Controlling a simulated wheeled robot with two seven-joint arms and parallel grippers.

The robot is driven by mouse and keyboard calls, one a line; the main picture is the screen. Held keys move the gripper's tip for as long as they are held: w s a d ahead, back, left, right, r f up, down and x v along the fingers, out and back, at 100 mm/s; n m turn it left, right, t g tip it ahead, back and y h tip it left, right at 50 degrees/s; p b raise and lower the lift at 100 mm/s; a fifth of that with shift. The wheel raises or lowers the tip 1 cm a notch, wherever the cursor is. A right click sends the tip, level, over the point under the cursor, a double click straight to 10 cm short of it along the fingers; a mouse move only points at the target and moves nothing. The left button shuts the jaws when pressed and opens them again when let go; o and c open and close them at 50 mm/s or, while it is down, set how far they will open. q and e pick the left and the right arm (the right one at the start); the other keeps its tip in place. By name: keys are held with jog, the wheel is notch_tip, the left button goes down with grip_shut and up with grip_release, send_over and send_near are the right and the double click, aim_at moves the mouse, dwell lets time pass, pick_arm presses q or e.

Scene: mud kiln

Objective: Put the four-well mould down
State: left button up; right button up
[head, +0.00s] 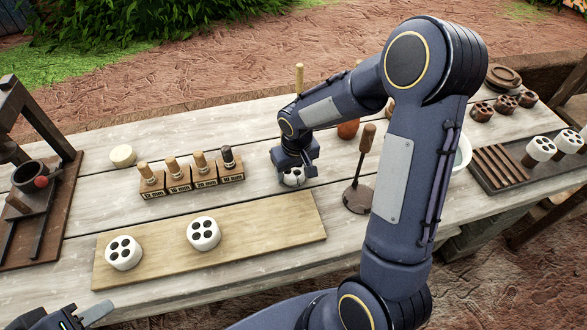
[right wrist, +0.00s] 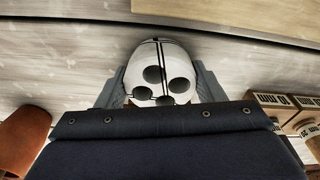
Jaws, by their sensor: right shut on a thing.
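The white four-well mould (head: 292,179) is between the fingers of my right gripper (head: 296,170), just behind the pale board. In the right wrist view the mould (right wrist: 160,75) shows its round dark wells and thin dark lines across its top, with a grey finger on each side. My right gripper is shut on it. I cannot tell whether its underside touches the table. My left gripper (head: 88,316) is partly in view at the bottom left corner, away from the mould; its opening is not clear.
Two similar white moulds (head: 123,252) (head: 204,234) stand on the pale board (head: 270,232), whose right part is bare. A labelled rack of wood-handled punches (head: 192,183) stands left of my right gripper. A wood-handled tool with a round base (head: 357,198) stands to its right.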

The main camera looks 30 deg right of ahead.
jog(key=o, duration=1.3)
jog(key=shift+r, duration=0.1)
